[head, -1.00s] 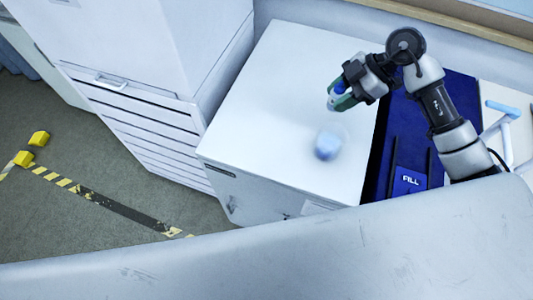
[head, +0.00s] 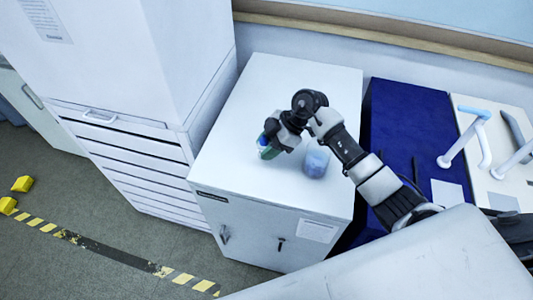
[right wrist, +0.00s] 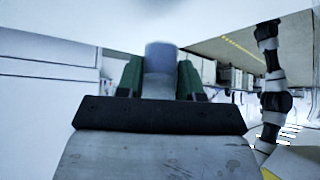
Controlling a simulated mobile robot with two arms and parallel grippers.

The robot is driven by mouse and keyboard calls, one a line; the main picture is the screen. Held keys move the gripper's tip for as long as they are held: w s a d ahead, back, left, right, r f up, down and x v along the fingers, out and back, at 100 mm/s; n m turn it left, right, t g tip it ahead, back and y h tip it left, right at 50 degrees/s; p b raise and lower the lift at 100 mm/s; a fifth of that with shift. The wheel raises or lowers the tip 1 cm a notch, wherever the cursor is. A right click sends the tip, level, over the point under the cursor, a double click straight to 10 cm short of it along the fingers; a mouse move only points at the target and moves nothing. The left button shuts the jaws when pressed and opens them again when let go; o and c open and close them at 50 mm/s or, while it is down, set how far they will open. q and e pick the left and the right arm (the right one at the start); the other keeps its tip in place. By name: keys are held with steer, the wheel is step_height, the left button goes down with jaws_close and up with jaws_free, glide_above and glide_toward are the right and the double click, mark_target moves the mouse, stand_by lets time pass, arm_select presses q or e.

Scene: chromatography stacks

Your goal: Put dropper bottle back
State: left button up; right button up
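My right gripper (head: 266,148) is over the white cabinet top, left of its middle, with green fingers pointing down. In the right wrist view, a blue-grey cylinder, which I take to be the dropper bottle (right wrist: 161,57), sits between the two green fingers (right wrist: 160,78), and the gripper looks shut on it. In the head view the hand and fingers hide most of it. I cannot tell whether its base touches the cabinet top. My left gripper does not show.
A translucent blue jar (head: 316,162) stands on the white cabinet (head: 300,75), close to the right of my gripper. A blue surface (head: 400,120) and a white board with light-blue handles (head: 480,113) lie further right. A tall white drawer unit (head: 130,160) borders the left. The cabinet's back is clear.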

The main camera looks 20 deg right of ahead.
step_height(320, 180, down, 3)
steer(key=shift+f+p, duration=0.15)
steer(key=shift+p, duration=0.15)
steer(key=shift+f, duration=0.35)
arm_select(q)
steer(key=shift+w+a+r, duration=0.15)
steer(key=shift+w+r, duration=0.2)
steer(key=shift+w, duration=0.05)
arm_select(e)
steer(key=shift+f, duration=0.15)
steer(key=o, duration=0.5)
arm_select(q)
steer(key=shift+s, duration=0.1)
arm_select(e)
steer(key=shift+o, duration=0.2)
steer(key=shift+d+r, duration=0.15)
steer(key=shift+r, duration=0.1)
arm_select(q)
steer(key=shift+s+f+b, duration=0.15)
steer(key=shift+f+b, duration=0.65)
arm_select(e)
steer(key=v, duration=1.1)
steer(key=shift+d+r, duration=0.15)
steer(key=shift+r, duration=0.15)
